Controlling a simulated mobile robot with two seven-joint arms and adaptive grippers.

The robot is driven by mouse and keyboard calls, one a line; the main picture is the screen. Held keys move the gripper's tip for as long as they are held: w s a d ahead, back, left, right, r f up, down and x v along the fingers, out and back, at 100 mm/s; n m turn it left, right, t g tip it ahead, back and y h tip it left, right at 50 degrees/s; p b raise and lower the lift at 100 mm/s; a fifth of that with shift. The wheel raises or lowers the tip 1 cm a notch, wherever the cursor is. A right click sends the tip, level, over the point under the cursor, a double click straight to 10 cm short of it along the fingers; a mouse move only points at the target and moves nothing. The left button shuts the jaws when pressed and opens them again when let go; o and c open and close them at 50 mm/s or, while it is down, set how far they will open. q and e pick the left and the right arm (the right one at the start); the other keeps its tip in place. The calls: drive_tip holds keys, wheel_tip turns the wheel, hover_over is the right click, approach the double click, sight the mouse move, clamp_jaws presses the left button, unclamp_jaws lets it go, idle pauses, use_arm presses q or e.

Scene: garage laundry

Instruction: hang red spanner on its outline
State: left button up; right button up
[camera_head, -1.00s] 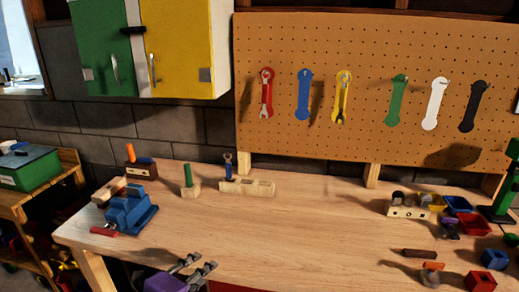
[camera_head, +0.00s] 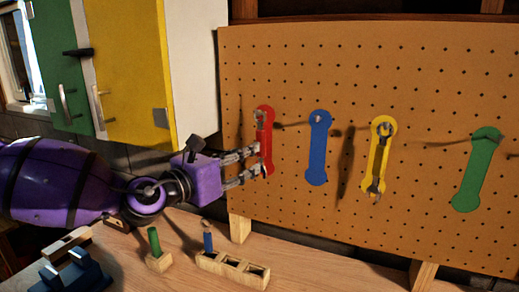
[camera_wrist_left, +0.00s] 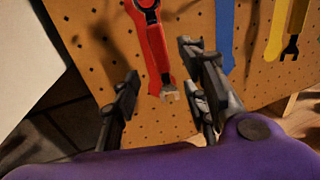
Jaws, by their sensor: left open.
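The red spanner (camera_head: 262,140) hangs upright on its red outline (camera_head: 267,110) on the pegboard, its upper end at the hook. In the left wrist view the red spanner (camera_wrist_left: 156,45) shows its red handle and metal lower jaw. My left gripper (camera_head: 257,162) is open at the lower half of the spanner, coming from the left. In the wrist view its fingers (camera_wrist_left: 160,82) stand on either side of the spanner's lower end, with gaps visible. Whether the spanner touches the board is hard to tell. My right gripper is not in view.
On the pegboard (camera_head: 420,100), the blue outline (camera_head: 318,150) is bare and a yellow spanner (camera_head: 379,160) hangs on its outline. A green outline (camera_head: 477,170) is further right. The yellow cabinet (camera_head: 130,60) is left. A wooden block (camera_head: 232,268) holds a blue-handled tool (camera_head: 208,240).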

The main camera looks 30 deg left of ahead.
sight(259, 157)
use_arm(q)
drive_tip(key=w+b, duration=0.1)
drive_tip(key=w, duration=0.1)
drive_tip(key=w+d+b, duration=0.1)
drive_tip(key=w, duration=0.4)
drive_tip(key=shift+d+r+b, duration=0.2)
drive_tip(key=shift+r+b, duration=0.05)
drive_tip(key=shift+b, duration=0.15)
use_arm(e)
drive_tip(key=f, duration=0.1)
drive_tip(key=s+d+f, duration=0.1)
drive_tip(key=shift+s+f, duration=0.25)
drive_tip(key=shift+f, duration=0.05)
use_arm(q)
drive_tip(key=shift+c, duration=0.8)
clamp_jaws()
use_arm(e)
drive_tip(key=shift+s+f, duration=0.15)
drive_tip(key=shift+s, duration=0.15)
